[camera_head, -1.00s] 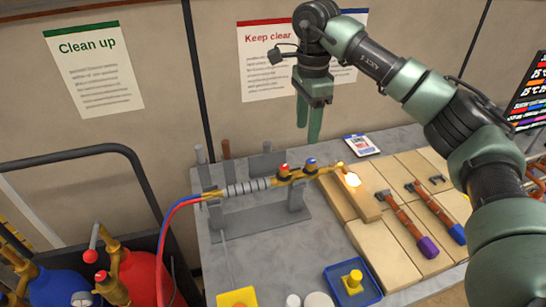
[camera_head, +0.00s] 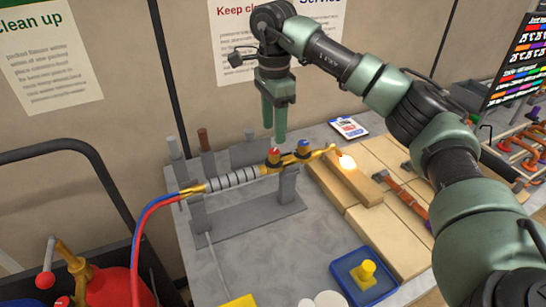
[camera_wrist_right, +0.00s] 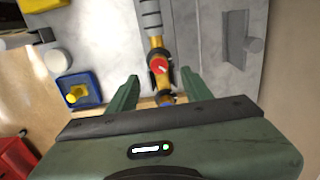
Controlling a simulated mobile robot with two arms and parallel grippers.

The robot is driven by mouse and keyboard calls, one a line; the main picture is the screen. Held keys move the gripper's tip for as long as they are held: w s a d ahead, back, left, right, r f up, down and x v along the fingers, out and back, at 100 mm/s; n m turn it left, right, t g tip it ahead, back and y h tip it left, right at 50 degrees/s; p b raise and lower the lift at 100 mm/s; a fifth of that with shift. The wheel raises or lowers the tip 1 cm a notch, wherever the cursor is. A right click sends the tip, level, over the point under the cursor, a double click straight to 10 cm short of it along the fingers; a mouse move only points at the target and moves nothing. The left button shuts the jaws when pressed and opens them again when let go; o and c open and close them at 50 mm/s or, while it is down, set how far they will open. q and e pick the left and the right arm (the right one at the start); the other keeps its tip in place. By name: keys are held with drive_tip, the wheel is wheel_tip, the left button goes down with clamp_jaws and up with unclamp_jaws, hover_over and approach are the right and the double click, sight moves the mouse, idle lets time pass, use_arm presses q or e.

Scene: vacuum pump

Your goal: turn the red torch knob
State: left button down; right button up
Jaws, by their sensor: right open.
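The red torch knob (camera_head: 273,155) sits on top of the brass torch (camera_head: 228,180), which lies level on a grey stand (camera_head: 250,216) on the workbench. A blue knob (camera_head: 303,146) is beside it, nearer the tip. My right gripper (camera_head: 274,135) points down just above the red knob, open and empty. In the right wrist view the red knob (camera_wrist_right: 160,66) shows between the two spread green fingers of that gripper (camera_wrist_right: 160,80); I cannot tell whether they touch it. My left gripper is not in view.
A bright flame (camera_head: 348,162) glows at the torch tip over tan bricks (camera_head: 372,192). A blue tray (camera_head: 338,272) with a yellow piece stands at the front. Red and blue hoses (camera_head: 150,203) run left to the gas cylinders (camera_head: 112,288). Copper pipes lie on the bricks at right.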

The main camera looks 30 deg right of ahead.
sight(274, 152)
drive_tip(key=shift+f, duration=0.35)
wheel_tip(274, 152, down, 6)
drive_tip(key=shift+s+p, duration=0.1)
drive_tip(key=shift+p, duration=1.15)
drive_tip(key=shift+f, duration=0.3)
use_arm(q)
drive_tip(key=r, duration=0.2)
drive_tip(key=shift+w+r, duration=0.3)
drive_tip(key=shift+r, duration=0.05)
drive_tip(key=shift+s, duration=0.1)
use_arm(e)
clamp_jaws()
